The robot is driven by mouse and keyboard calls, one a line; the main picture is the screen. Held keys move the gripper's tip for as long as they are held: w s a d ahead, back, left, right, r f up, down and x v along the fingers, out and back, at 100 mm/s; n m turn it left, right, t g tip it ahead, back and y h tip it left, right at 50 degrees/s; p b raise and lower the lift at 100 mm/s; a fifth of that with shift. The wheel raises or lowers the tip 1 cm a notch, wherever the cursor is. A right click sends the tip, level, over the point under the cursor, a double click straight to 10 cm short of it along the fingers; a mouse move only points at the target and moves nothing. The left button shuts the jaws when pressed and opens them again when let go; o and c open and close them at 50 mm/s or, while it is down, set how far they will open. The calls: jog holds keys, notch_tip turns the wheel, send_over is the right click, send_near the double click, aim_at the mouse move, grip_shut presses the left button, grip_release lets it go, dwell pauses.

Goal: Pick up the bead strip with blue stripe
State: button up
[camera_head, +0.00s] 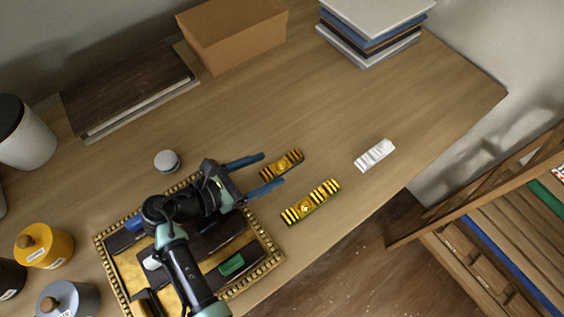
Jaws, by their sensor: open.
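A short gold-and-dark banded strip (288,162) lies on the wooden table, just ahead of my gripper (273,168). My gripper is open, its two blue fingers pointing right; the strip's left end is near the gap between the fingertips. I cannot tell whether they are level with it or above it. A longer gold-and-dark strip (311,202) with a thin greenish edge lies nearer the front. A white ribbed strip (374,155) lies farther right. No blue stripe can be made out on any of these three, so I cannot tell which one is named.
A gilt beaded frame or tray (272,255) with dark pieces lies under my arm. A small grey-lidded round pot (167,161) stands behind it. A yellow jar (43,246) and a grey jar (66,302) are at left. A box (232,38) and stacked books (375,25) stand behind.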

aim_at(288, 159)
jog(key=x, duration=0.7)
jog(key=shift+w, duration=0.3)
jog(key=shift+a, duration=0.1)
grip_shut()
